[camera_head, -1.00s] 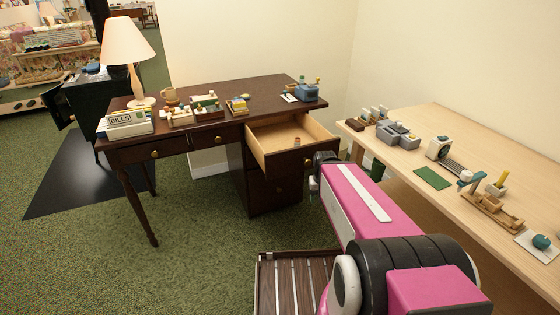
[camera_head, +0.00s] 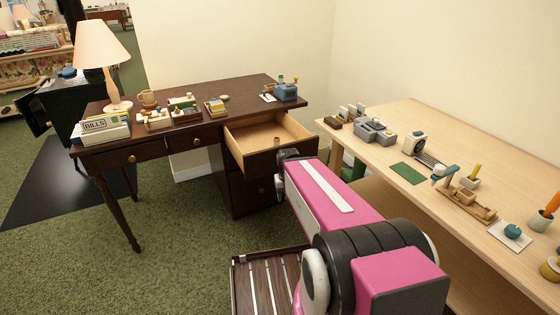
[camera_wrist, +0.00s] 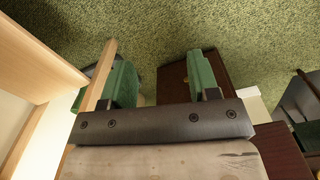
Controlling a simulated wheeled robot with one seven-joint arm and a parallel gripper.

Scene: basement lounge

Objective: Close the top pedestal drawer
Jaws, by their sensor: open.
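The dark wooden desk (camera_head: 190,95) has its top pedestal drawer (camera_head: 255,133) pulled well out, with a pale interior and a small brown item (camera_head: 277,139) inside. My gripper (camera_wrist: 160,75) is open, with two green fingers apart in the wrist view. Dark wood shows beside the right finger. The fingertips are hidden in the head view; I cannot tell whether they touch the drawer.
A light wooden table (camera_head: 440,150) with small items stands close to the right of the drawer. A lamp (camera_head: 103,60), books and trays stand on the desk. A slatted wooden surface (camera_head: 270,285) shows at the bottom. Green carpet is clear at front left.

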